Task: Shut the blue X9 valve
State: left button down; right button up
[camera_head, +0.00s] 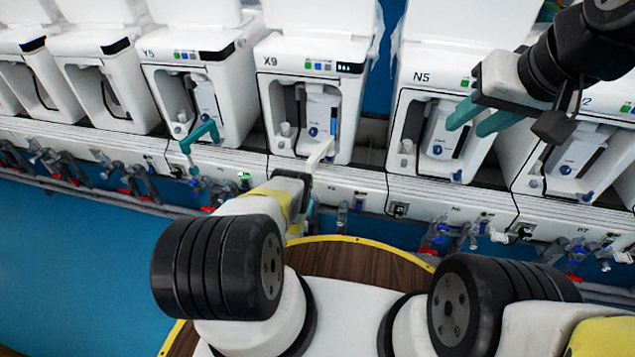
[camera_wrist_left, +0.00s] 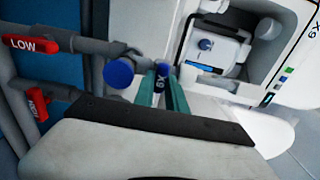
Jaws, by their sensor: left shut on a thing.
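The blue X9 valve handle (camera_wrist_left: 161,69) carries an "X9" label and sits between the two teal fingers of my left gripper (camera_wrist_left: 162,80), seen in the left wrist view. The fingers are shut on it. Whether the valve is fully turned cannot be told. My right gripper (camera_head: 466,128) has its teal fingers apart, empty, in front of the N5 unit (camera_head: 425,77).
A bent teal piece (camera_head: 203,133) stands before the Y5 unit (camera_head: 185,55). Pipes with red and blue handles run below the units. Blue floor (camera_head: 85,260) is free at left.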

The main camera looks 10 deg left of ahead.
pick_arm(q)
jog(key=shift+s, duration=0.1)
dwell(0.4)
jog(key=c, duration=1.4)
grip_release()
jog(key=shift+o, duration=0.2)
jog(key=s, duration=0.7)
jog(key=shift+s+a, duration=0.15)
jog(key=shift+s, duration=0.2)
